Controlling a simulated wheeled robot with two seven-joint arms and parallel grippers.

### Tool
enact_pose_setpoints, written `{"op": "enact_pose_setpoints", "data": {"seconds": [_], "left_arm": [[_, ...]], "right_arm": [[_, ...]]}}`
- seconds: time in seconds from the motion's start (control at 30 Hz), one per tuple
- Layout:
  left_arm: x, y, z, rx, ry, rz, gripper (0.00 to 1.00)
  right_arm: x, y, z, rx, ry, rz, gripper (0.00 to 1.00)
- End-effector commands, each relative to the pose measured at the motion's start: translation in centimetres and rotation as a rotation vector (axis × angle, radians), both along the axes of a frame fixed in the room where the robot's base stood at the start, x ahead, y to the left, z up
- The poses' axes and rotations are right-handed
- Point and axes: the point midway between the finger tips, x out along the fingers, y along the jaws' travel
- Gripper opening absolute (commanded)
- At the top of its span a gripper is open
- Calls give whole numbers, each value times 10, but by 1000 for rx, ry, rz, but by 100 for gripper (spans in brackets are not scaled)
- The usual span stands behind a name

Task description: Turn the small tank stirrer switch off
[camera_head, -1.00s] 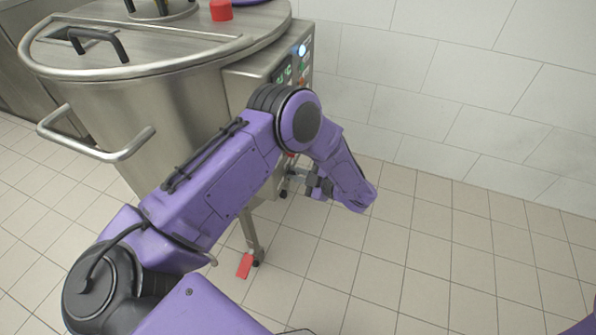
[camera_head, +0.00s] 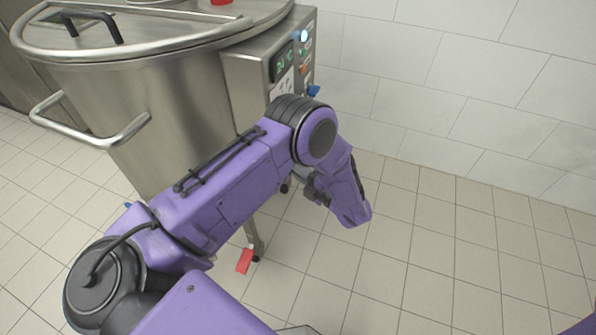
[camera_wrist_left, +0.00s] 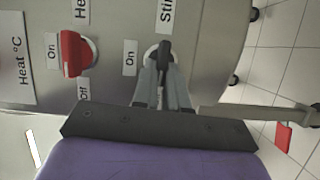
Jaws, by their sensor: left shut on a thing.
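In the left wrist view a small dark stirrer switch (camera_wrist_left: 164,48) sits on the steel panel (camera_wrist_left: 205,55) under a partly cut-off "Stir" label (camera_wrist_left: 166,15). Its "On" label (camera_wrist_left: 130,57) is to its left; anything below it is hidden by my fingers. My left gripper (camera_wrist_left: 163,72) is shut on this switch, whose handle stands nearly upright in the picture. In the head view my left gripper (camera_head: 317,187) is mostly hidden by my own arm, beside the tank (camera_head: 150,120). My right gripper is not in view.
A red heat switch (camera_wrist_left: 74,54) with "On" and "Off" labels is left of the stirrer switch. A control box (camera_head: 262,75) with a display and buttons is on the tank's side. A leg with a red foot pedal (camera_head: 244,260) stands below. Tiled floor on the right is clear.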

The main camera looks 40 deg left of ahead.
Motion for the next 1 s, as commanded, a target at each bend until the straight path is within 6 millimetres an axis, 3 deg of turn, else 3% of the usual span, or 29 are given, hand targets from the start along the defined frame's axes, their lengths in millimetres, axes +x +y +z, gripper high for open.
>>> {"op": "enact_pose_setpoints", "data": {"seconds": [0.7, 0.73, 0.8, 1.0], "left_arm": [[0, -2, -2, 16, -72, -2, 0], [0, -2, -2, 16, -72, -2, 16], [0, -1, -2, 16, -72, -2, 38], [0, 0, -2, 17, -73, 0, 38]], "right_arm": [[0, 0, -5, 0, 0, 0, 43], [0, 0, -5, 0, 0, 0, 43], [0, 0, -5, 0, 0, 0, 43], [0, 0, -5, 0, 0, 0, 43]]}}
